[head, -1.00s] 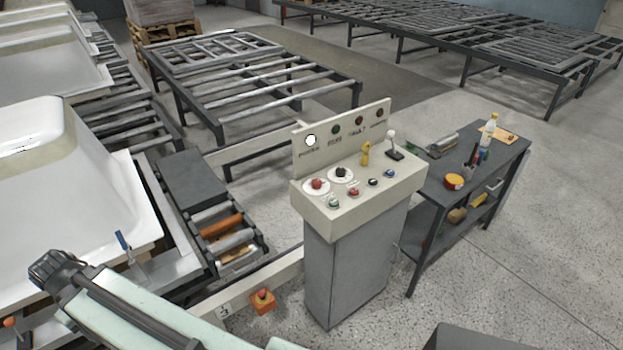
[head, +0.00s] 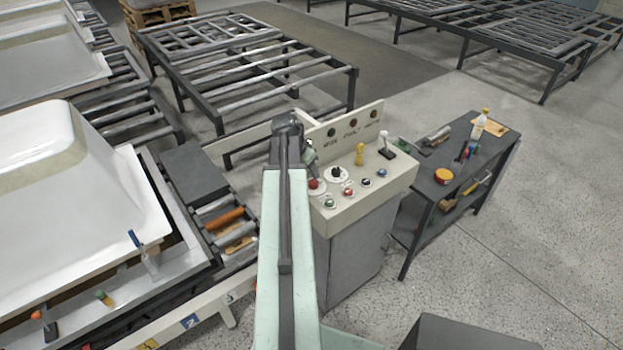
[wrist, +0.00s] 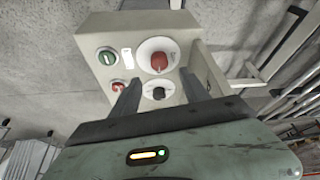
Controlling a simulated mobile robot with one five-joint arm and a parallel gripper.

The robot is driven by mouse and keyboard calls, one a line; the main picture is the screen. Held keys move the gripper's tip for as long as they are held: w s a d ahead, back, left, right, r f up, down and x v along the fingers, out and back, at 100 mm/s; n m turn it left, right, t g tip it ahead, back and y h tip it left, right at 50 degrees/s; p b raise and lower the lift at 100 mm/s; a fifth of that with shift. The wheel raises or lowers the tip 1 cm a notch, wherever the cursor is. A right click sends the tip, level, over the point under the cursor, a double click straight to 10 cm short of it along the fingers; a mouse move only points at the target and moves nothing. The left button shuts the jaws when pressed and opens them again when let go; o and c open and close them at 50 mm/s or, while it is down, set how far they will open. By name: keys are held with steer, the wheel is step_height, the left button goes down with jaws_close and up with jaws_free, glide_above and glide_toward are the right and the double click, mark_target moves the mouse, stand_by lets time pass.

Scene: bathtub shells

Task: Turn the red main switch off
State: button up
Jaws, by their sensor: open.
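The red main switch (head: 314,184) is a red rotary knob on a white round plate, at the left end of the cream control console (head: 350,207). In the wrist view the red knob (wrist: 159,62) shows clearly on its plate, its grip running roughly up and down in the picture. My gripper (wrist: 161,78) is open and empty, with its two fingers apart below the red knob in that view. A black rotary knob (wrist: 159,92) shows between the fingers. In the head view my arm reaches to the console's left end, and the fingers are mostly hidden.
Green (head: 330,203) and red (head: 348,193) push buttons sit close to the knobs. A yellow handle (head: 360,154) and a joystick (head: 386,146) stand further right. The upright label panel (head: 350,125) rises behind. A dark workbench (head: 455,170) stands right of the console.

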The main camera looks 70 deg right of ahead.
mark_target(313, 182)
steer(key=b+x, duration=0.7)
steer(key=x, duration=0.1)
steer(key=shift+w+a+f, duration=0.1)
steer(key=shift+w+a, duration=0.05)
steer(key=shift+a, duration=0.1)
jaws_close()
